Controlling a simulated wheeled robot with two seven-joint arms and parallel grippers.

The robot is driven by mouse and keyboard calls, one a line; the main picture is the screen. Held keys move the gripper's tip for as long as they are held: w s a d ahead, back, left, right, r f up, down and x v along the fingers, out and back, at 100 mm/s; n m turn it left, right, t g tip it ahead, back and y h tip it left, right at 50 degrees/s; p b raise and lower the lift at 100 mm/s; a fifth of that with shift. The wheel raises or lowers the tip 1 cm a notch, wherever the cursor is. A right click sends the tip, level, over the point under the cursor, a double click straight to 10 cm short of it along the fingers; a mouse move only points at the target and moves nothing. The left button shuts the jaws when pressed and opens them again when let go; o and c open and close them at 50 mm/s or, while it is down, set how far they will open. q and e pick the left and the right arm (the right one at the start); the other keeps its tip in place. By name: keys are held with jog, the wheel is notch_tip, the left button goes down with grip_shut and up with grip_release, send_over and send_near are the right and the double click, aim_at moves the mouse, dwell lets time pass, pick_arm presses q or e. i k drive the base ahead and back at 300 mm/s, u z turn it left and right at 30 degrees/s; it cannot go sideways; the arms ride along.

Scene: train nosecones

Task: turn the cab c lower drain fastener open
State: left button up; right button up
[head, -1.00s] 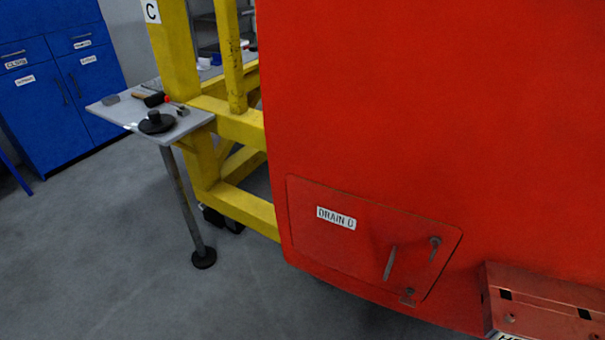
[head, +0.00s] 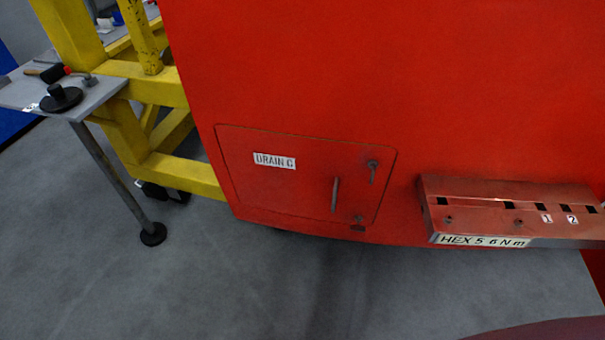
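The drain panel (head: 300,190) is a red hatch with rounded corners, low on the red cab wall. It carries a white label (head: 274,161) reading DRAIN C. A grey upright handle (head: 335,195) stands on its right half. An upper fastener (head: 373,166) with a small lever hanging down sits near the panel's upper right corner. The lower fastener (head: 358,220) sits at the panel's lower edge, right of the handle; its exact position is too small to tell. The panel looks closed. Neither of my grippers shows in the view.
A red ledge (head: 510,207) labelled HEX 5 6 N m juts out right of the panel. A yellow frame (head: 160,90) stands at left, with a small grey side table (head: 95,100) bearing a black disc-shaped part (head: 61,98) and a mallet (head: 50,73). Grey floor lies open below.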

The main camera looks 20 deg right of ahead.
aim_at(360, 229)
jog(key=z, duration=2.45)
jog(key=k, duration=0.85)
jog(key=u, duration=1.85)
jog(key=i, duration=0.5)
